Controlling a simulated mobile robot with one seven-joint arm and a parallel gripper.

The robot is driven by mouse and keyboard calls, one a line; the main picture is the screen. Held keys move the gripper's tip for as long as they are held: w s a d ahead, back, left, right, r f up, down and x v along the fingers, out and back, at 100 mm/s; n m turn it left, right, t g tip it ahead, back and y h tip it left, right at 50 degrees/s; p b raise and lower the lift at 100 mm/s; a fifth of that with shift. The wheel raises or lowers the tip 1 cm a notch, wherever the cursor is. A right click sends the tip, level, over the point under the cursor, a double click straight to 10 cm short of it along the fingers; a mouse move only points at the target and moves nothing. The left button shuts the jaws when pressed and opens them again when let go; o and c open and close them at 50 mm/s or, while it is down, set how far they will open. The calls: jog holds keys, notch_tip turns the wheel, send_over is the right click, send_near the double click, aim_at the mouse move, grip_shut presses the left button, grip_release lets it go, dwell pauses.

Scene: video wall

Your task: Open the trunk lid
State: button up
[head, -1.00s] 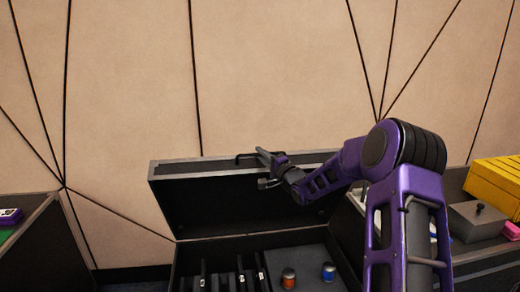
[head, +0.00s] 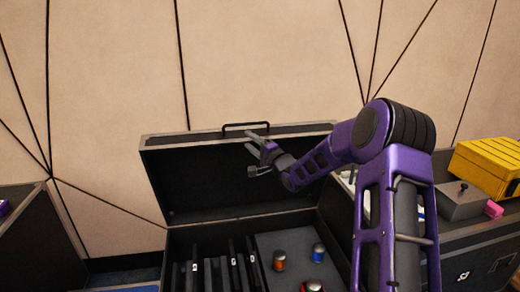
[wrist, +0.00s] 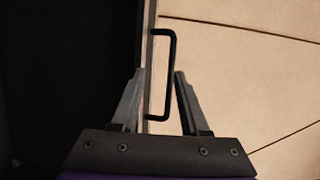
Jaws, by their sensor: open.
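The black trunk's lid (head: 215,190) stands raised at the back of the trunk, its dark inner face toward me. A black bar handle (head: 246,126) sits on the lid's top edge. My gripper (head: 258,146) is in front of the lid near the handle, with its fingers apart and empty. In the wrist view, the handle (wrist: 173,75) and the lid's pale edge (wrist: 147,60) lie ahead of my gripper (wrist: 158,85). The handle's lower end shows between the fingers; I cannot tell whether they touch it.
The open trunk holds several dark upright slabs (head: 215,276), an orange can (head: 279,260), a blue can (head: 318,253) and a red can (head: 313,286). A yellow case (head: 488,165) and a grey box (head: 460,200) stand at the right. A panelled wall (head: 110,70) rises behind.

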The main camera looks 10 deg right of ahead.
jog(key=p+v, duration=0.1)
jog(key=v, duration=1.6)
jog(key=shift+r, duration=0.1)
